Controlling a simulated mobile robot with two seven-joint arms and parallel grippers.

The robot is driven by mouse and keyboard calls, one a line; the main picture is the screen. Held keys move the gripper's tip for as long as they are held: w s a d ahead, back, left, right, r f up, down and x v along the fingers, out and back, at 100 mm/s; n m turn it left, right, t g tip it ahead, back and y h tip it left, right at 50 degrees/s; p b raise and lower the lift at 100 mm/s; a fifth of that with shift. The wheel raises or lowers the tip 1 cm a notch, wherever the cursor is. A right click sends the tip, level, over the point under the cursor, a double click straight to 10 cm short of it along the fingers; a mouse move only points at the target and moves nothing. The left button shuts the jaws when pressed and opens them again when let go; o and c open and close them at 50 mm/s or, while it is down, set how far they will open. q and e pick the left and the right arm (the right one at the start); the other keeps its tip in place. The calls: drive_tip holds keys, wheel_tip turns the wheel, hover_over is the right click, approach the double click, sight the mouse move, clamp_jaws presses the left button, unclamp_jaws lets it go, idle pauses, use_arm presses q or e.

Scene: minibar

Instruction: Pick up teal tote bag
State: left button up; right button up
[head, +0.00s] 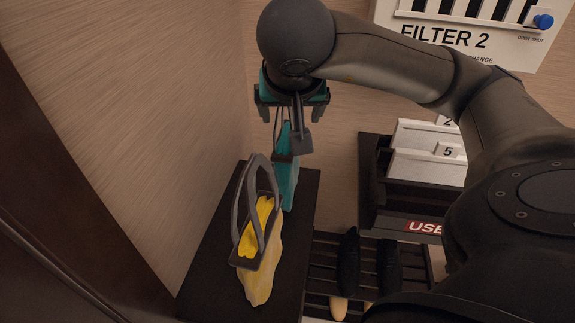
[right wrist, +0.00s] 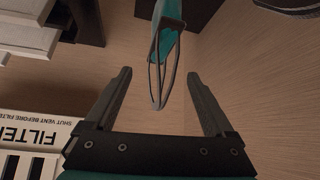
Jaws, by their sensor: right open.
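The teal tote bag (head: 288,180) stands upright on the dark shelf near the wall, behind a grey-handled bag, with its thin dark handles pointing up at my right gripper (head: 291,115). In the right wrist view, the teal bag (right wrist: 170,15) is at the top, and its looped handles hang in the gap between the two fingers of my right gripper (right wrist: 158,75). The fingers are spread open and neither visibly touches the handles. My left gripper is not in view.
A grey-handled bag with yellow contents (head: 258,255) stands in front on the dark shelf (head: 205,270). The wall is close on the left. A dark holder (head: 375,200) with numbered white boxes (head: 425,165) is to the right. Dark items with pale ends (head: 348,260) lie on a slatted rack.

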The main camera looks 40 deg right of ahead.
drive_tip(key=b, duration=0.3)
hover_over(290, 150)
wheel_tip(290, 150, down, 6)
drive_tip(key=shift+r, duration=0.25)
drive_tip(key=shift+w+x, duration=0.25)
drive_tip(key=shift+x, duration=2.65)
drive_tip(key=shift+a+r, duration=0.1)
drive_tip(key=shift+r, duration=0.05)
clamp_jaws()
